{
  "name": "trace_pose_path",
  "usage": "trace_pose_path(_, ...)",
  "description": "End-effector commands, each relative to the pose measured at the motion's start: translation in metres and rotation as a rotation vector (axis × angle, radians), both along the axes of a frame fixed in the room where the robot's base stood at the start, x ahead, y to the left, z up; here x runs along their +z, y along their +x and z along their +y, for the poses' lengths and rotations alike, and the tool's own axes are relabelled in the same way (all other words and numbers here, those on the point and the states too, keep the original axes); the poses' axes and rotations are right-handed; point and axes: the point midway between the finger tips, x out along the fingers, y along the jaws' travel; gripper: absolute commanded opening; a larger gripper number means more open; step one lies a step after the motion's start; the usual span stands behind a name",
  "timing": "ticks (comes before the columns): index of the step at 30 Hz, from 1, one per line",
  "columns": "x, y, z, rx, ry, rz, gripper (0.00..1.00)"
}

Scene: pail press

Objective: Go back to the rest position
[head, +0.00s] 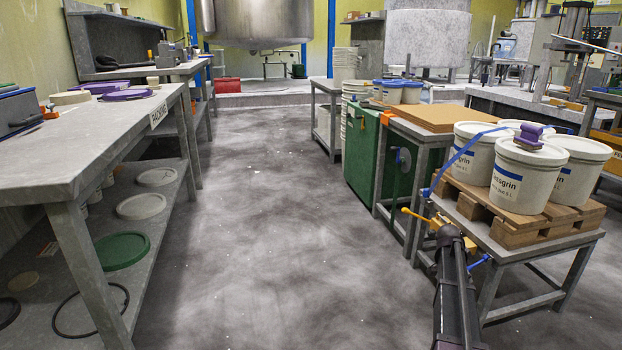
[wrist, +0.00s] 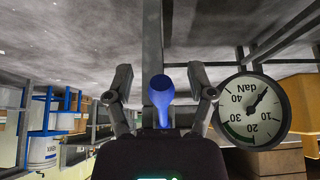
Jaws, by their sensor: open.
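My gripper (head: 449,236) is beside the front left of the pallet table in the head view, with dark arm links in front of it. In the wrist view its two fingers (wrist: 162,92) stand apart. A blue handle-like piece (wrist: 160,86) shows between the fingers, with a gap on either side. In the head view a blue piece (head: 479,261) sits just right of my gripper; I cannot tell if it is the same one. A round daN gauge (wrist: 252,109) is close to the right finger. Its needle points away from the green band.
White pails (head: 521,178) stand on a wooden pallet (head: 520,218), with a purple item (head: 529,137) on top. A blue strap (head: 462,153) runs down from the pails. A yellow lever (head: 420,216) juts left. Left bench (head: 60,140); the middle floor (head: 265,220) is clear.

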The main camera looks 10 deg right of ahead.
Motion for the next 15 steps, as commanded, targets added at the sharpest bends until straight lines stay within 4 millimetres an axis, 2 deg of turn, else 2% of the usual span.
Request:
trace_pose_path(5, 0.010, -0.002, 0.020, 0.046, 0.016, 0.018, 0.71)
trace_pose_path(8, 0.020, -0.004, 0.045, 0.104, 0.037, 0.039, 0.71)
trace_pose_path(11, 0.032, -0.008, 0.078, 0.186, 0.066, 0.072, 0.71)
trace_pose_path(15, 0.054, -0.019, 0.134, 0.338, 0.114, 0.127, 0.71)
